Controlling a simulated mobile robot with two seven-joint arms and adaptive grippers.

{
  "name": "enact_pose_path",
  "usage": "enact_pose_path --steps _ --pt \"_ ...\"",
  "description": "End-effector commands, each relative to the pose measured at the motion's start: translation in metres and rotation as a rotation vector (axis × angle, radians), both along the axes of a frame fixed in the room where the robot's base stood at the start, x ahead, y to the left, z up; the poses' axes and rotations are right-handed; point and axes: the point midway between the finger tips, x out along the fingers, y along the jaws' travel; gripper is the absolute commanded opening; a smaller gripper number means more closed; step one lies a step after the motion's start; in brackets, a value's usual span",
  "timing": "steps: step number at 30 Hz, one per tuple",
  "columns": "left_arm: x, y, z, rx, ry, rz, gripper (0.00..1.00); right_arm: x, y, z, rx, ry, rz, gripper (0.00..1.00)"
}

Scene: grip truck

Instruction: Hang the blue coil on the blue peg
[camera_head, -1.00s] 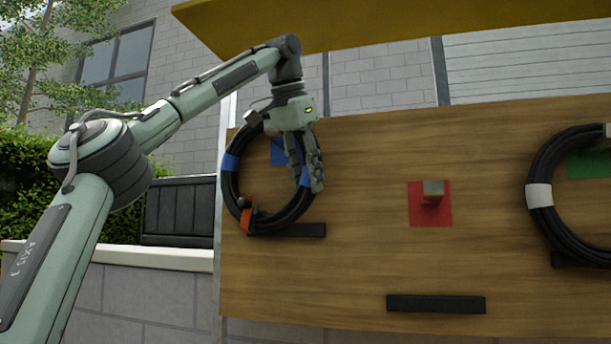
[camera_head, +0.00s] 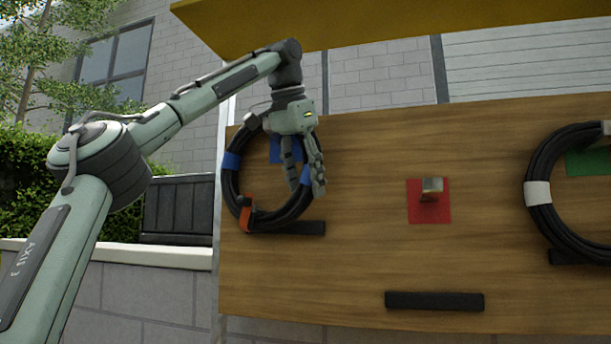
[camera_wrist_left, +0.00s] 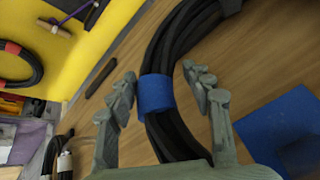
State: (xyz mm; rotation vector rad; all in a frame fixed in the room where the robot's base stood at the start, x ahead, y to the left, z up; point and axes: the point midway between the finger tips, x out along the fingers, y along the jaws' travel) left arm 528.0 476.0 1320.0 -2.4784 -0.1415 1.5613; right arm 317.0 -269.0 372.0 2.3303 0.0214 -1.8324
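The blue coil (camera_head: 231,190) is a black cable loop with blue bands and an orange piece at its lower left. It lies against the wooden board around the blue square (camera_head: 277,152), its bottom by a dark ledge. The blue square also shows in the left wrist view (camera_wrist_left: 270,125), with a dark, blurred shape at its lower edge. I cannot tell whether the coil bears on the blue peg. My left gripper (camera_head: 305,192) is open, its fingers on either side of the coil's blue band (camera_wrist_left: 156,93), apparently clear of it. My right gripper is not in view.
A red square with a peg (camera_head: 431,187) is mid-board. A coil with a white band (camera_head: 539,194) hangs by the green square (camera_head: 589,162) at right. Dark ledges (camera_head: 434,301) stick out below. A yellow panel (camera_head: 380,22) overhangs the top.

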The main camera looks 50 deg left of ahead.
Motion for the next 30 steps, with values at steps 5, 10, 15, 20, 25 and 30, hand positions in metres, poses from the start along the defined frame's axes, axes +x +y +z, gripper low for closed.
enact_pose_path --steps 5,10,15,20,25,30 --pt "0.000 0.000 0.002 0.002 -0.004 -0.001 0.58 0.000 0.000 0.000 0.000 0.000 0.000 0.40" --pt "0.000 0.000 0.004 0.003 -0.008 0.000 0.58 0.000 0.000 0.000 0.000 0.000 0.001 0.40" --pt "0.000 0.001 0.003 0.001 -0.005 0.001 0.58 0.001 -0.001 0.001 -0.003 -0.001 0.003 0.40" --pt "-0.006 -0.003 0.018 0.003 -0.011 0.002 0.58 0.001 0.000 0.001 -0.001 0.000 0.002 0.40" --pt "-0.019 -0.010 0.045 0.003 -0.010 0.002 0.58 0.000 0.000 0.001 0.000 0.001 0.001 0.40" --pt "-0.028 -0.014 0.063 0.004 -0.009 0.000 0.58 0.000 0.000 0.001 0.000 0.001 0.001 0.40"
